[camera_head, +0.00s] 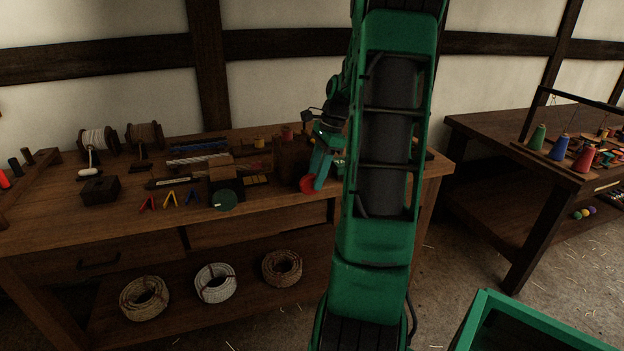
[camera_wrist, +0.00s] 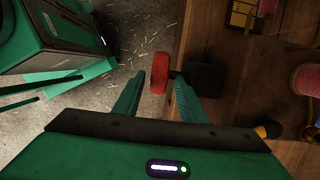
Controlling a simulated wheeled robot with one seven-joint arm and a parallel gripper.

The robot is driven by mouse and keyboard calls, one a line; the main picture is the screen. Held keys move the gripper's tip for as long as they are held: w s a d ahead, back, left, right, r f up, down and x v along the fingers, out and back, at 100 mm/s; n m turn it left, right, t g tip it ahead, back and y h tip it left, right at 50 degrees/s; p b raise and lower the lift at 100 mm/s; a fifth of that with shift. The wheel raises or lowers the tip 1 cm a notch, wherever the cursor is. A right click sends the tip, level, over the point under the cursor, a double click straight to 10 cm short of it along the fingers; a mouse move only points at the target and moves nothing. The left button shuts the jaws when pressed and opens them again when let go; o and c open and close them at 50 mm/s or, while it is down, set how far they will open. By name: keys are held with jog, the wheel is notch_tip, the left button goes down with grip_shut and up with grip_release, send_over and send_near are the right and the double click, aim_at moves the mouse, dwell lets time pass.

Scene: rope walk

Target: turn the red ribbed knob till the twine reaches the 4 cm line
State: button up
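The red knob (camera_head: 307,184) stands out at the front edge of the workbench in the head view. In the wrist view the red knob (camera_wrist: 159,74) is seen edge-on, on a short shaft from a dark block (camera_wrist: 205,79). My gripper (camera_wrist: 157,86) is open, with a finger on each side of the knob. A gap shows between the left finger and the knob; the right finger is close to it, and I cannot tell if they touch. In the head view my gripper (camera_head: 317,180) is at the knob, partly hidden by my arm. I cannot make out the twine or the 4 cm line.
The workbench (camera_head: 60,224) holds rope spools (camera_head: 98,139), coloured clips (camera_head: 168,200) and a green disc (camera_head: 224,199). Rope coils (camera_head: 215,283) lie on its lower shelf. A second table (camera_head: 480,133) with coloured cones stands right. Straw-strewn floor lies between.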

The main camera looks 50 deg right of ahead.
jog(key=v, duration=0.9)
jog(key=shift+r, duration=0.4)
jog(key=s+a+n+g+h, duration=0.1)
jog(key=s+a+n, duration=0.25)
jog(key=a, duration=0.45)
jog(key=s+a+n+h, duration=0.1)
jog(key=s+a+n, duration=0.1)
jog(key=a+n, duration=0.4)
jog(key=s+a+f+n, duration=0.6)
jog(key=s+a+n, duration=0.2)
jog(key=s, duration=0.5)
jog(key=a, duration=0.2)
jog(key=shift+a+g, duration=0.25)
jog(key=shift+g, duration=0.15)
jog(key=shift+f, duration=0.15)
